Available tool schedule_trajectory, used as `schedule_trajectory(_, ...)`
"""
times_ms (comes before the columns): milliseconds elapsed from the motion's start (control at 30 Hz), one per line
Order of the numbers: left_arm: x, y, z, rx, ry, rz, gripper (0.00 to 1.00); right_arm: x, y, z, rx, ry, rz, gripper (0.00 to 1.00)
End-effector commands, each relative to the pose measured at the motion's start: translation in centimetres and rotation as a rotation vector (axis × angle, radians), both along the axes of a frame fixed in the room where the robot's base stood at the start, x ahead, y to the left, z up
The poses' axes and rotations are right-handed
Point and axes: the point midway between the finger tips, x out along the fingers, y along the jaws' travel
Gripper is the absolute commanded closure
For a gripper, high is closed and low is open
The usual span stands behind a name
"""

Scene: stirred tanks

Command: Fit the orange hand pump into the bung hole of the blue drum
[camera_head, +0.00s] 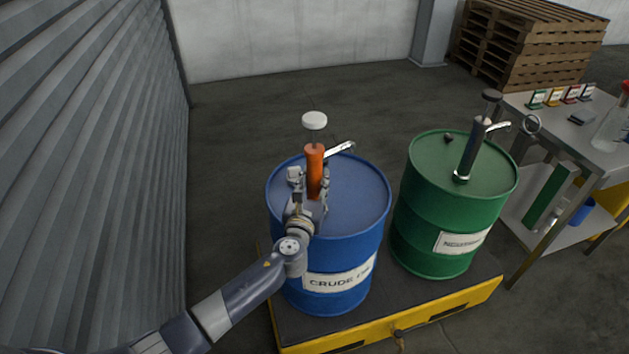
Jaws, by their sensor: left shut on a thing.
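The orange hand pump (314,160) stands nearly upright over the top of the blue drum (366,205). It has a white knob on top and a pale spout pointing right. My left gripper (314,188) is shut on the pump's orange body, above the drum lid. The gripper and pump hide the part of the lid below them. I cannot see the bung hole or tell whether the pump's lower end is in it. The drum carries a white label reading "CRUDE". My right gripper is not in view.
A green drum (430,225) with a dark pump (469,150) stands to the right on the same yellow-edged platform (465,307). A metal table (571,132) with small items stands at the far right, with pallets (530,45) behind. A corrugated wall (95,150) runs along the left.

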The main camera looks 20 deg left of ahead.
Motion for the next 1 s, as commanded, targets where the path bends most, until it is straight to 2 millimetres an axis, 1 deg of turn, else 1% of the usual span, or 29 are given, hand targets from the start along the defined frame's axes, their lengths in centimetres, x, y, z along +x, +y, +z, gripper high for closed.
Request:
schedule_trajectory(67, 0.1, 0.0, 0.0, -0.001, -0.005, 0.000, 0.86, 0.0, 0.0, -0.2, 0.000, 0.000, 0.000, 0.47)
schedule_trajectory(100, 0.1, 0.0, 0.0, -0.001, -0.005, 0.000, 0.65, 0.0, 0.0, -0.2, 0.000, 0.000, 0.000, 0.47)
schedule_trajectory(200, 0.1, 0.0, 0.0, -0.001, -0.004, 0.000, 0.44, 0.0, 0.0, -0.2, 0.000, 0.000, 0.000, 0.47)
schedule_trajectory(433, 0.0, 0.0, -0.1, 0.000, -0.002, 0.000, 0.44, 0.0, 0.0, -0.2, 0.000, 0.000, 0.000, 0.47)
schedule_trajectory(467, -0.1, 0.0, -0.4, 0.000, 0.004, 0.000, 0.44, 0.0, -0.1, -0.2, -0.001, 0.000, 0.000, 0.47)
schedule_trajectory(533, -0.1, 0.0, -0.4, 0.000, 0.003, 0.000, 0.44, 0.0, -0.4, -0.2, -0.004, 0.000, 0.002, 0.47)
schedule_trajectory(667, -0.9, -0.1, -0.4, 0.000, 0.002, 0.000, 0.44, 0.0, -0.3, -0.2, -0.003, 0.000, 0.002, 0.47)
schedule_trajectory(767, -2.2, -0.3, -0.4, 0.000, 0.002, -0.002, 0.44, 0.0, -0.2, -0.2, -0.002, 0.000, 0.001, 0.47)
schedule_trajectory(1000, -7.2, -0.7, -0.3, -0.001, 0.003, -0.002, 0.44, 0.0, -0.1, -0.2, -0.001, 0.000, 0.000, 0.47)
